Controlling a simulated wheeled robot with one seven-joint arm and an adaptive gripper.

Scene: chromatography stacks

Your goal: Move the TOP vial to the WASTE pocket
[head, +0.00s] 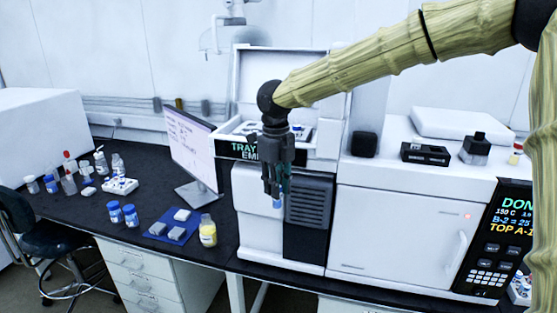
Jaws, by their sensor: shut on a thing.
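My gripper (276,192) hangs downward in front of the white instrument at the centre. It is shut on a small vial (277,203) with blue on it, which shows only in part below the fingers. The vial is held in the air, apart from the bench. The instrument's tray area (300,130) lies behind my gripper, with small items in it, and the sign below it reads "TRAY" and "EM", the rest covered by my gripper. A panel (503,228) at right shows "TOP A-1" and "B-2". I cannot make out a WASTE pocket.
A monitor (193,150) stands left of the instrument. A blue mat (159,236) with grey blocks, a yellow bottle (208,230) and blue-capped jars (130,215) sit on the dark bench. A white rack (120,186) and several bottles stand farther left. A white oven-like unit (392,233) stands right.

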